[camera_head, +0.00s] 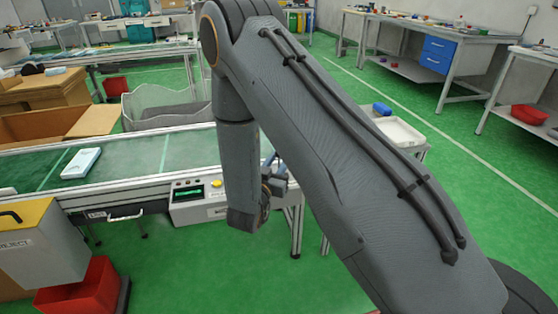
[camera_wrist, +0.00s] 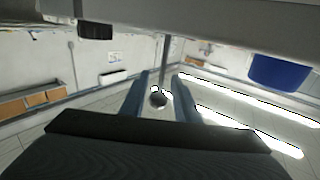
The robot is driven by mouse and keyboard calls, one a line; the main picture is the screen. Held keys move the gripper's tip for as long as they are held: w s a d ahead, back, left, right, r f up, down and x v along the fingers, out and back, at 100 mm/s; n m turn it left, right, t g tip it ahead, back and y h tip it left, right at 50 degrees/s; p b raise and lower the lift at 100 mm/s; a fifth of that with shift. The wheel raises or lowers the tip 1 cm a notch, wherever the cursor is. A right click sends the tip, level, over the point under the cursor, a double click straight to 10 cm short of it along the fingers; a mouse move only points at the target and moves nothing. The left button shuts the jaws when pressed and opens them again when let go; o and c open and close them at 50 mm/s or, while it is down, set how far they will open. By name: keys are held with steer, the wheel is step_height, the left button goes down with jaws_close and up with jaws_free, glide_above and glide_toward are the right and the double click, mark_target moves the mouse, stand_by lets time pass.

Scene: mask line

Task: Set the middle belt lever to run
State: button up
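In the wrist view, which appears upside down, a thin grey rod with a dark round knob (camera_wrist: 158,98) stands between my fingers; it looks like a belt lever. My gripper (camera_wrist: 160,88) is open, its two blue fingers on either side of the knob, with visible gaps. Whether this is the middle lever, and its setting, cannot be told. In the head view my gripper (camera_head: 273,168) is partly hidden by my arm, near the belt's front edge. The lever is not visible there. The conveyor belt (camera_head: 140,155) runs across the left.
A control box (camera_head: 200,197) with a green display and yellow button is on the belt's front. A pale packet (camera_head: 81,163) lies on the belt. A reject bin (camera_head: 40,250) and red crate (camera_head: 85,289) stand front left. A white tray (camera_head: 400,133) is behind my arm.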

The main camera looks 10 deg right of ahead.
steer(key=shift+w, duration=0.1)
jaws_close()
